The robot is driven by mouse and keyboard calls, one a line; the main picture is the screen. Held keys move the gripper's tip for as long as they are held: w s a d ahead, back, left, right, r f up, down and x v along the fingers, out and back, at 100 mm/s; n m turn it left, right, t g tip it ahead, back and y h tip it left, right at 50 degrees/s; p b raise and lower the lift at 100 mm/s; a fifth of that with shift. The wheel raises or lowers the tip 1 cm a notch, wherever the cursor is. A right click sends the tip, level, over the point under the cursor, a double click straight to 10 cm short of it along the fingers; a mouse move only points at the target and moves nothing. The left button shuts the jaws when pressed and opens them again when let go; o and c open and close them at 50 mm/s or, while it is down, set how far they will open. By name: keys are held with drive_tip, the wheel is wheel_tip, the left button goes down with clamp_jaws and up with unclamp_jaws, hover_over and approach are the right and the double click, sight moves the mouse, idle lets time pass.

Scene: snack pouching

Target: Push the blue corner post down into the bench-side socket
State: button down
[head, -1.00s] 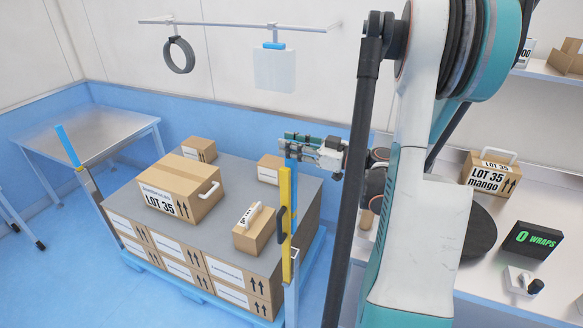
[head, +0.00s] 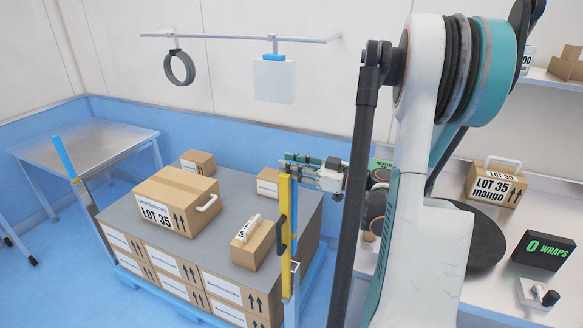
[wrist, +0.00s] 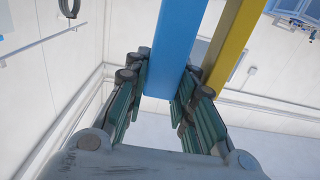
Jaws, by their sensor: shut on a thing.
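My gripper (head: 300,163) is shut on the blue corner post at the pallet's near right corner. In the wrist view the blue post (wrist: 176,45) stands between both fingers. In the head view only a narrow strip of it (head: 294,215) shows beside a yellow upright (head: 285,240) with a dark handle. My fingers are at about the yellow upright's top. A grey metal upright (head: 291,302) stands below, probably the bench-side socket. Its mouth and the post's lower end are hard to make out, so I cannot tell how deep the post sits.
A second blue post (head: 65,157) leans out of a grey upright at the pallet's left corner. Cartons, including a large LOT 35 box (head: 175,200), lie on the grey-topped stack (head: 215,255). The bench (head: 480,290) at right holds a LOT 35 mango box (head: 493,187).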

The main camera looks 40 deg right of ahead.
drive_tip(key=b, duration=0.5)
hover_over(296, 209)
drive_tip(key=w, duration=0.1)
drive_tip(key=shift+w+a+f, duration=0.1)
drive_tip(key=shift+a+f, duration=0.05)
drive_tip(key=shift+f, duration=1.35)
drive_tip(key=shift+a+f, duration=0.15)
drive_tip(key=shift+f, duration=1.3)
drive_tip(key=shift+f+b, duration=4.5)
drive_tip(key=shift+b, duration=0.15)
drive_tip(key=c, duration=1.3)
unclamp_jaws()
drive_tip(key=shift+d, duration=0.1)
